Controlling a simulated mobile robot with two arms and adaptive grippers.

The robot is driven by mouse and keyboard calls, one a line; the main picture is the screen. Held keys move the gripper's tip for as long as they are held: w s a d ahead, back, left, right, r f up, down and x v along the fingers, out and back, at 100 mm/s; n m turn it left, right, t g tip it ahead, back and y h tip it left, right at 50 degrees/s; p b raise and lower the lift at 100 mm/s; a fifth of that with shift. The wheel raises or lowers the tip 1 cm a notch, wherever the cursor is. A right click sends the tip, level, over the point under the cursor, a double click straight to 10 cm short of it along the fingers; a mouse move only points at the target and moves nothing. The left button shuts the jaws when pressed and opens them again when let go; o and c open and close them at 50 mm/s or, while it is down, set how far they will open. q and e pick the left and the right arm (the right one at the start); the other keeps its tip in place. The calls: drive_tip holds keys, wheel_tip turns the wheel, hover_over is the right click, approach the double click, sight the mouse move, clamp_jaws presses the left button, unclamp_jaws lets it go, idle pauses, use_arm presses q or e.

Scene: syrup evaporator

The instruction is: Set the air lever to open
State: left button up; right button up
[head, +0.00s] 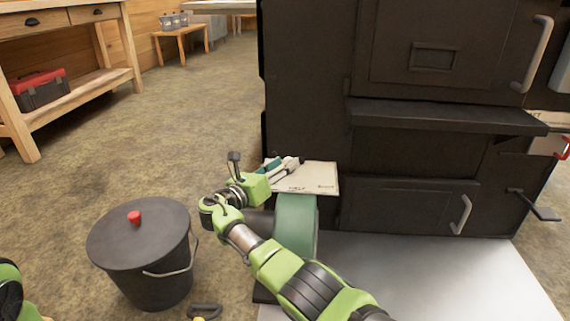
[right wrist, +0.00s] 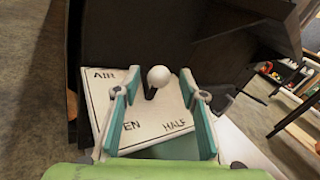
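The air lever shows in the right wrist view as a white ball knob (right wrist: 158,77) on a short dark stem. It stands on a pale plate (right wrist: 160,121) marked AIR, HALF and a partly hidden word ending in EN. In the head view the plate (head: 318,180) sits low at the stove's left front; I cannot make out the knob there. My right gripper (right wrist: 155,88) is open, its teal fingers on either side of the knob with gaps to both. It also shows over the plate in the head view (head: 283,166).
The black stove (head: 420,165) rises behind the plate, with a projecting ledge (head: 440,115) and door handles. A lidded black bucket (head: 145,255) stands on the floor at left. A wooden workbench (head: 75,90) is at the far left.

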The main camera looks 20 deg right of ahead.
drive_tip(key=v, duration=1)
drive_tip(key=shift+s+a, duration=0.25)
drive_tip(key=shift+s, duration=0.05)
